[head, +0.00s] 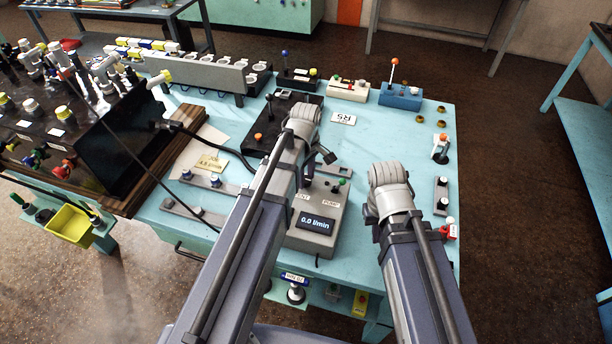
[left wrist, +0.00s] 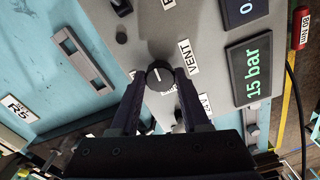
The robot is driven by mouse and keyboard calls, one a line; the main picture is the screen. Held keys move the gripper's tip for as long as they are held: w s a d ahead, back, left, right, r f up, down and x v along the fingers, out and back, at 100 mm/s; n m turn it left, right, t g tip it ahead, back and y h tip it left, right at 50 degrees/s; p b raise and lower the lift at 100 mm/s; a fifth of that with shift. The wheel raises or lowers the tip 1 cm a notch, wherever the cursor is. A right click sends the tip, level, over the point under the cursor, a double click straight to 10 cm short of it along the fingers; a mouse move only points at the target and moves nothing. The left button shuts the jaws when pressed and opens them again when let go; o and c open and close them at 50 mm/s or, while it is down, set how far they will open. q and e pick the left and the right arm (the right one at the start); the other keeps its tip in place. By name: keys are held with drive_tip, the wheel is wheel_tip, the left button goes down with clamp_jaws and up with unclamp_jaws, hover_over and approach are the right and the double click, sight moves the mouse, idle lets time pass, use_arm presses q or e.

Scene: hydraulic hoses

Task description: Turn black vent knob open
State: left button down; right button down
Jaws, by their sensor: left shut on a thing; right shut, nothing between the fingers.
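The black vent knob (left wrist: 159,75) is a round dial with a white pointer line, on a grey panel beside the "VENT" label (left wrist: 184,57) in the left wrist view. My left gripper (left wrist: 160,82) is shut on this knob, one dark finger on each side. The pointer line is slightly tilted in that view. In the head view the panel is the grey box (head: 327,205) with a "0.0 l/min" display; my left arm hides the knob there. My right gripper (head: 377,233) is shut and empty over the table's right part, mostly hidden by its own arm.
A display reading "15 bar" (left wrist: 252,68) is on the panel. A small black toggle (left wrist: 121,37) stands near the knob.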

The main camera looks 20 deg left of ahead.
use_arm(q)
drive_tip(key=m, duration=0.8)
drive_tip(key=shift+s+m, duration=0.1)
drive_tip(key=shift+m, duration=0.3)
drive_tip(key=m, duration=0.4)
drive_tip(key=shift+a, duration=0.1)
drive_tip(key=shift+m, duration=2)
drive_tip(key=shift+c, duration=1.9)
unclamp_jaws()
drive_tip(key=shift+r, duration=0.15)
